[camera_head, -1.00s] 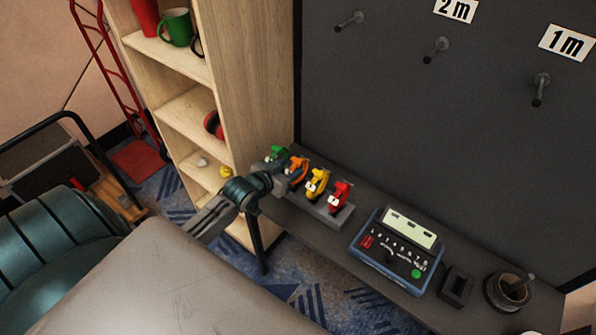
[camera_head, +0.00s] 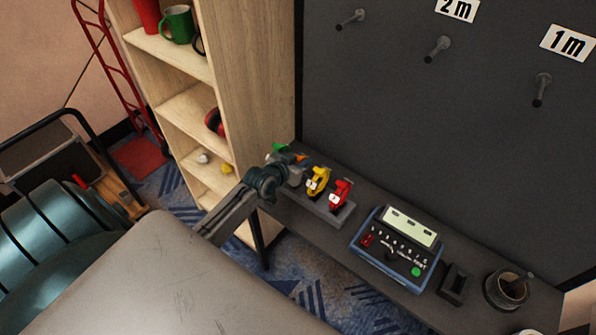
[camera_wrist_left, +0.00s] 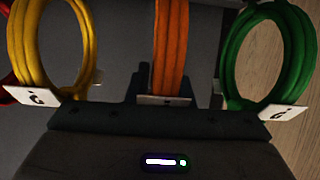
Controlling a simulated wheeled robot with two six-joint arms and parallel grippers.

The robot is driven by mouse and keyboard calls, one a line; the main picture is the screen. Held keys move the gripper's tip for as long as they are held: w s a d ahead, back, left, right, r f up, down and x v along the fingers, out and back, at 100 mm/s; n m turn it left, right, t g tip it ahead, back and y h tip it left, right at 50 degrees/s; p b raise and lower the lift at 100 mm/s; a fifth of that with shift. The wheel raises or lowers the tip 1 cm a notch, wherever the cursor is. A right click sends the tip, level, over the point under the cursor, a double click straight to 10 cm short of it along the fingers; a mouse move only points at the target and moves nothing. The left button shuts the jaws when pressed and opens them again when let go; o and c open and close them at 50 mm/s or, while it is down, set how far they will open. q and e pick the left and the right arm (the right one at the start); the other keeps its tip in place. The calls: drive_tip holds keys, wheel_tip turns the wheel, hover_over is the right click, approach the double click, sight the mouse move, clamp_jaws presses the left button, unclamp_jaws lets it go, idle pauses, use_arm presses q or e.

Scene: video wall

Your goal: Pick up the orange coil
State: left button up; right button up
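The orange coil (camera_wrist_left: 170,48) stands upright at the centre of the left wrist view, with a white tag (camera_wrist_left: 165,100) at its lower end. In the head view only a bit of orange (camera_head: 302,158) shows past my left gripper (camera_head: 291,172). In the left wrist view the dark fingers of my left gripper (camera_wrist_left: 170,88) appear apart, one on each side of the orange coil, with narrow gaps. The coil is still at the rack on the narrow dark table. My right gripper is in neither view.
A yellow coil (camera_head: 318,181) and a red coil (camera_head: 340,194) stand right of the gripper, a green coil (camera_head: 281,148) left of it. A blue tester (camera_head: 397,252) and a dark cup (camera_head: 505,292) stand further right. A wooden shelf (camera_head: 262,75) rises close behind left.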

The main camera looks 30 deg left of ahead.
use_arm(q)
clamp_jaws()
drive_tip(key=shift+r, duration=0.1)
